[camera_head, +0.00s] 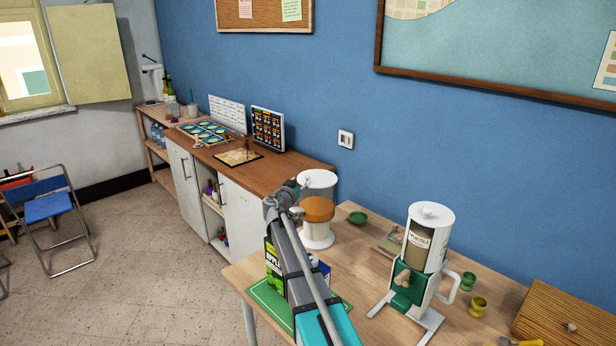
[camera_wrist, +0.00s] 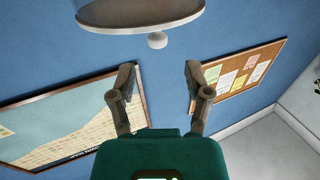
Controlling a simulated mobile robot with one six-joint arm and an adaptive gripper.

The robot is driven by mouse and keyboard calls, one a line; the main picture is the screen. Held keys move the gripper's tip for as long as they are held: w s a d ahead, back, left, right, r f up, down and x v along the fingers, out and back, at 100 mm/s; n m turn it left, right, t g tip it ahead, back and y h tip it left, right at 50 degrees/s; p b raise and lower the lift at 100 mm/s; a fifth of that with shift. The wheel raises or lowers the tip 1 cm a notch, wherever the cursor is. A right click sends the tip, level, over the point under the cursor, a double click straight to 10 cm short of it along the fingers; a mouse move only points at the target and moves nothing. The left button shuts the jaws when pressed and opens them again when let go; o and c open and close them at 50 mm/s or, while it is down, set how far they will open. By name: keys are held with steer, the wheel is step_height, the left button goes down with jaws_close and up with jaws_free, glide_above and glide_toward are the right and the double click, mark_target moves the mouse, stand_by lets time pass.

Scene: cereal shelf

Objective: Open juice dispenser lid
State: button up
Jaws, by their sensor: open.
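The juice dispenser (camera_head: 318,236) stands on the light wooden table, with a white top (camera_head: 317,178) and an orange band below its upper part. My gripper (camera_head: 290,190) is at the dispenser's left side near its top, and my arm hides part of it. In the wrist view, which looks upside down, a round grey lid (camera_wrist: 140,12) with a small pale knob (camera_wrist: 157,41) shows at the top edge. My gripper (camera_wrist: 160,72) is open and empty there. The knob lies ahead of the gap between the fingers, apart from both. The lid appears to be seated.
An apple juice carton (camera_head: 274,266) stands on a green mat (camera_head: 268,298), partly behind my arm. A muesli dispenser (camera_head: 419,238) stands to the right. A green bowl (camera_head: 357,217), small cups (camera_head: 478,306) and a wooden box (camera_head: 565,312) share the table.

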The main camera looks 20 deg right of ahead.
mark_target(306, 177)
steer(key=shift+x, duration=3.05)
jaws_close()
steer(key=shift+d, duration=0.15)
steer(key=shift+a+r, duration=0.15)
steer(key=shift+a, duration=0.1)
